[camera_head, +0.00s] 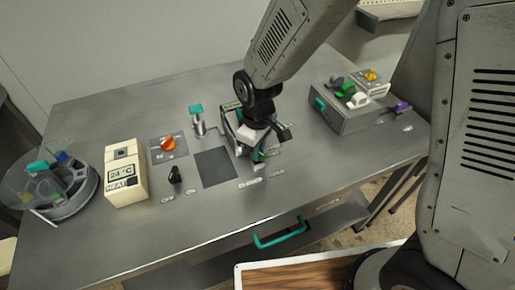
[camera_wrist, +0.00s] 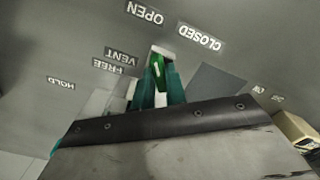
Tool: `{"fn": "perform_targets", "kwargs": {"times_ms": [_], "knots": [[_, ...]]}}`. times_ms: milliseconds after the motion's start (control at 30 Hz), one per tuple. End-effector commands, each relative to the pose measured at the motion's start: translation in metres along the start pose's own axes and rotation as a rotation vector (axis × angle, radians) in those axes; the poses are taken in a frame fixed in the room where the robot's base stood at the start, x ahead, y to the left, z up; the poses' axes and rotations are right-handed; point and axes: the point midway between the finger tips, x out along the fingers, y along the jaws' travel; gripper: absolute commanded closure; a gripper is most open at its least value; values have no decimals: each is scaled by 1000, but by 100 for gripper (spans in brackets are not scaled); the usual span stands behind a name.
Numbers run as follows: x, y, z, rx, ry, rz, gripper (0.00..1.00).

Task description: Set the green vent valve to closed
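The green vent valve (camera_wrist: 157,66) shows in the wrist view between the two teal fingertips of my gripper (camera_wrist: 161,78). A pale tip on the valve points toward the gap between the OPEN label (camera_wrist: 145,12) and the CLOSED label (camera_wrist: 199,36). In the head view my gripper (camera_head: 260,153) reaches down to the table right of the dark grey pad, and largely hides the valve. The fingertips stand close on both sides of the green handle. I cannot tell whether they press on it.
A dark grey pad (camera_head: 215,167) lies left of my gripper. A black lever (camera_head: 175,175), an orange knob (camera_head: 168,143) and a cream HEAT box (camera_head: 126,175) stand further left. A grey box (camera_head: 345,112) with coloured knobs stands right. A teal drawer handle (camera_head: 280,233) is at the front.

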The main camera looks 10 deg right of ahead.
Motion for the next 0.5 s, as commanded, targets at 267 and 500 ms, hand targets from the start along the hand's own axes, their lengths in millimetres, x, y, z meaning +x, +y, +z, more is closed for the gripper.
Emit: {"fn": "perform_targets", "kwargs": {"times_ms": [267,500], "knots": [[0,0,0,17,0,0,100],[0,0,0,119,0,0,100]]}}
